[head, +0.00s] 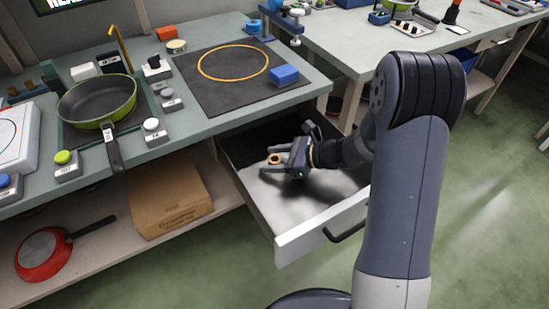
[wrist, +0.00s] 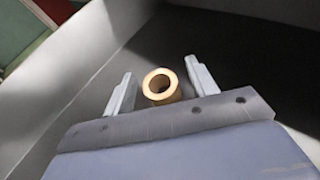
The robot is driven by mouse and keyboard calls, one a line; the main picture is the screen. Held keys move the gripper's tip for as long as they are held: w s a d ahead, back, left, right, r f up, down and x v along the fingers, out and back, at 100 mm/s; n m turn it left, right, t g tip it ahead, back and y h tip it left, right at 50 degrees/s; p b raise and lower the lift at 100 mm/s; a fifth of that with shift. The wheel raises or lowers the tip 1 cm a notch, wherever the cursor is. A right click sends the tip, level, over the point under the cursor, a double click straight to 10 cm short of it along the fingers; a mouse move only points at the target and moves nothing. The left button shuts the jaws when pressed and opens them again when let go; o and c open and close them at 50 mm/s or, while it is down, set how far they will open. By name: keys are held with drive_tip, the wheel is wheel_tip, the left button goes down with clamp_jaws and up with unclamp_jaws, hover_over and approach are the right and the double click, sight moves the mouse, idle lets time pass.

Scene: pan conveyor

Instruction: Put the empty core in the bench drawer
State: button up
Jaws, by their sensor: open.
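The empty core (wrist: 162,86) is a short tan ring with a hollow middle. In the wrist view it stands on the dark drawer floor between the two fingers of my gripper (wrist: 160,88), with a gap on each side. In the head view the core (head: 275,159) shows inside the open bench drawer (head: 310,235), near its left wall. My gripper (head: 274,172) is low inside the drawer, open around the core. The drawer is pulled well out from under the bench top. My arm hides part of its right side.
The bench top (head: 215,120) overhangs the drawer's back. It carries a green pan (head: 97,100), a dark mat with a yellow circle (head: 200,85) and a blue block (head: 285,75). A cardboard box (head: 170,195) and a red pan (head: 43,255) sit on the lower shelf.

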drive_tip(key=shift+r, duration=0.2)
drive_tip(key=shift+d+r, duration=0.15)
drive_tip(key=shift+d, duration=0.15)
drive_tip(key=p+v, duration=0.2)
drive_tip(key=v, duration=0.9)
drive_tip(key=shift+s+d, duration=0.15)
idle(0.6)
